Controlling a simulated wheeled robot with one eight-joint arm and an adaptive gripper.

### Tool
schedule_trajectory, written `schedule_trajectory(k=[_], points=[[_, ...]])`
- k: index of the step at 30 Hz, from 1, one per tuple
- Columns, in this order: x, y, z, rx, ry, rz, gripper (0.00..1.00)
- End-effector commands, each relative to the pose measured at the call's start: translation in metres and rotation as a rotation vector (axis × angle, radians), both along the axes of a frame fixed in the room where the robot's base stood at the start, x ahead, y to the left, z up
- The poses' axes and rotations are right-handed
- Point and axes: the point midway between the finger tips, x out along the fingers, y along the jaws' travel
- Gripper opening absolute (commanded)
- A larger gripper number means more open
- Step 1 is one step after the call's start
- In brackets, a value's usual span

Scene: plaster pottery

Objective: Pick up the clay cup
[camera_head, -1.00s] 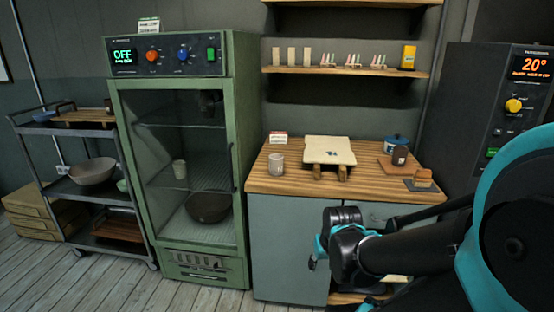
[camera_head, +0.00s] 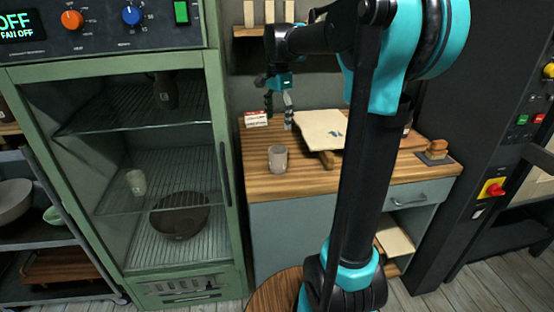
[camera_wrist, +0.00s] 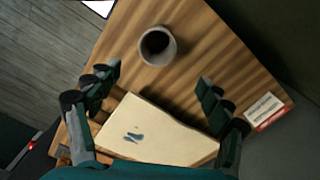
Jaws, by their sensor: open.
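The clay cup (camera_head: 278,159) is a small grey cup standing upright on the wooden worktop (camera_head: 300,184), left of a pale board. In the wrist view the cup (camera_wrist: 157,46) is seen from above, with its dark inside showing. My gripper (camera_head: 279,104) is above the back of the worktop, above and behind the cup. In the wrist view my gripper (camera_wrist: 158,85) is open and empty, its fingers wide apart. The cup lies beyond the fingertips, untouched.
The pale board (camera_head: 325,128) on wooden supports also shows under my gripper in the wrist view (camera_wrist: 150,132). A small sign (camera_head: 256,119) stands at the back left. The green cabinet (camera_head: 226,150) stands left of the worktop. A sponge-like block (camera_head: 437,149) lies at the right.

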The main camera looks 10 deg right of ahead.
Motion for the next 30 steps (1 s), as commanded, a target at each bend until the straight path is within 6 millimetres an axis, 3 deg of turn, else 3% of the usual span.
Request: schedule_trajectory(k=[12,23,30], points=[[-0.001,0.0,-0.082,0.0,-0.001,0.002,0.79],[-0.002,0.001,-0.112,0.001,-0.002,0.003,0.79],[-0.007,0.002,-0.146,0.0,-0.002,0.003,0.79]])
